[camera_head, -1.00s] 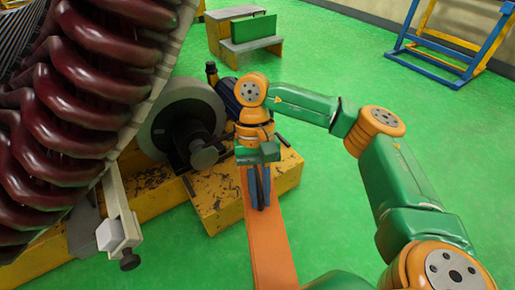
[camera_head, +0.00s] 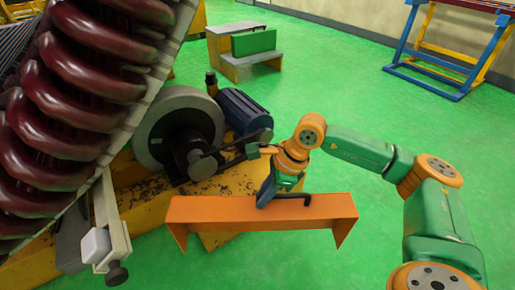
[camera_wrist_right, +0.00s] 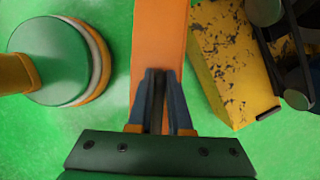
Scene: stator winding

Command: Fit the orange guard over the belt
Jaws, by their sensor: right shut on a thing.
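The orange guard (camera_head: 225,210) is a long channel with downturned ends. It lies crosswise in the head view, in front of the yellow machine base. My right gripper (camera_head: 282,196) is shut on the guard at its upper side, right of its middle. In the right wrist view the fingers (camera_wrist_right: 160,80) are together on the guard (camera_wrist_right: 158,35), which runs up out of the picture. The dark belt (camera_head: 238,152) runs between the pulley by the grey wheel and the blue motor, behind the guard and apart from it. My left gripper is not in view.
The grey wheel (camera_head: 165,122) and blue motor (camera_head: 243,110) stand on the worn yellow base (camera_head: 190,190). The large stator with dark red coils (camera_head: 75,110) fills the left side. A step bench (camera_head: 240,50) and a blue-yellow rack (camera_head: 440,60) stand far back. Green floor is clear at right.

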